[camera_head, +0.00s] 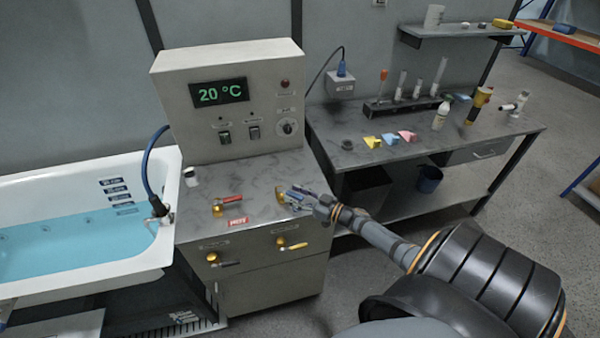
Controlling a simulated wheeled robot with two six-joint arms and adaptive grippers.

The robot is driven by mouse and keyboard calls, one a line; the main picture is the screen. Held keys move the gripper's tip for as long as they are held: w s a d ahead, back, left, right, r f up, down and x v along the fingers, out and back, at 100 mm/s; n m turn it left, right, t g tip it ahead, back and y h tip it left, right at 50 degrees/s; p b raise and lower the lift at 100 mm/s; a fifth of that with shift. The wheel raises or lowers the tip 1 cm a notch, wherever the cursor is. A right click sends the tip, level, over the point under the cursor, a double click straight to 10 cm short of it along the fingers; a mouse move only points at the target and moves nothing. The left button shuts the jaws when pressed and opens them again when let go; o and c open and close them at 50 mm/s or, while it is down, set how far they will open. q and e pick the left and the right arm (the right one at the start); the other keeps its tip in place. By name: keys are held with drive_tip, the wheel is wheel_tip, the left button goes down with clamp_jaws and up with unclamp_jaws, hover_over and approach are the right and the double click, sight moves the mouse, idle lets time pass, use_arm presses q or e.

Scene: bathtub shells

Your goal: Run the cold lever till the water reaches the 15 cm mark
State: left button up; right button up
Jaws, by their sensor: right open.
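The white bathtub (90,277) at the left holds blue water (60,245). Several dark depth labels (115,189) run down its inner wall. The lower ones meet the water, but their figures are too small to read. A red lever (230,199) on a brass fitting lies on the grey cabinet top behind a red HOT label (237,221). My right gripper (298,196) is open over the cabinet's right side, by a second brass fitting (280,196). Blue shows among its fingers, probably the cold lever, mostly hidden. I cannot tell whether they touch. My left gripper is not in view.
The control box (225,105) behind the levers displays 20 °C. Two brass taps (212,258) (281,241) stick out of the cabinet front. A grey bench (440,150) with bottles and coloured blocks stands at the right. A blue hose (146,165) runs to the tub rim.

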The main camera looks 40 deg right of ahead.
drive_tip(key=v, duration=1.2)
